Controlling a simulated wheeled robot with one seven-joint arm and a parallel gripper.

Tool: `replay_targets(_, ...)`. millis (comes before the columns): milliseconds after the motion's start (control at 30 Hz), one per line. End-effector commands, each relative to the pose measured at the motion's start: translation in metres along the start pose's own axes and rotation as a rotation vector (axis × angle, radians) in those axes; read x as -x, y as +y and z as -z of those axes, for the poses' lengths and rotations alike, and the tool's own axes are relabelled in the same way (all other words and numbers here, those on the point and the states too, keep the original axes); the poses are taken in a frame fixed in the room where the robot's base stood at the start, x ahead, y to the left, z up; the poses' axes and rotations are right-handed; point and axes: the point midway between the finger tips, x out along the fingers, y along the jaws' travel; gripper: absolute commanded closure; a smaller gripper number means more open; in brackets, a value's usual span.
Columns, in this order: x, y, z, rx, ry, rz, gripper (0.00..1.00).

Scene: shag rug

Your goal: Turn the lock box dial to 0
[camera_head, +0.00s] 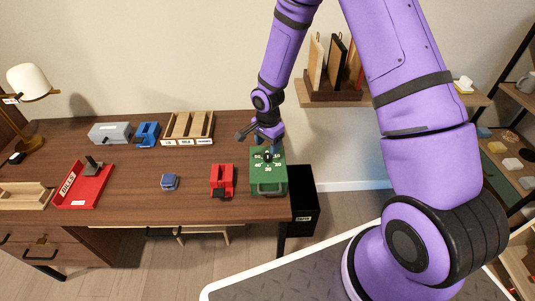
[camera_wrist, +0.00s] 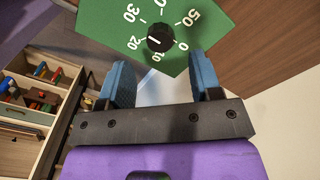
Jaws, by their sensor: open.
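The green lock box (camera_head: 280,179) sits at the right end of the desk, its numbered top facing up. Its round black dial (camera_head: 267,157) stands near the back of that top. In the wrist view the dial (camera_wrist: 160,37) shows a white mark on its left side, roughly toward 20; I cannot tell the exact setting. The 0 (camera_wrist: 183,46) is printed to the right of the dial there. My gripper (camera_head: 264,141) is at the back edge of the box. In the wrist view its blue fingers (camera_wrist: 160,68) are open and empty, short of the dial.
A wooden sorter (camera_head: 188,128) is at the back of the desk. A red tray (camera_head: 82,187) is at left. A black bin (camera_head: 302,200) stands right of the desk.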

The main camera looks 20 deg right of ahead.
Motion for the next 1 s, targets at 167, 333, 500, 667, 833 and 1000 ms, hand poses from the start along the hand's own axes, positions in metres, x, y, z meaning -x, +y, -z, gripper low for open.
replay_targets(167,-0.028,0.0,-0.001,0.001,-0.001,-0.001,0.42)
replay_targets(333,-0.045,0.0,0.0,0.0,0.0,-0.001,0.42)
replay_targets(500,-0.051,0.0,0.0,0.0,0.001,0.001,0.42)
replay_targets(667,-0.051,0.0,0.0,0.0,0.001,0.001,0.42)
replay_targets(833,-0.051,0.0,0.0,0.0,0.001,0.001,0.58)
replay_targets(1000,-0.051,0.0,0.0,0.0,0.001,0.001,0.91)
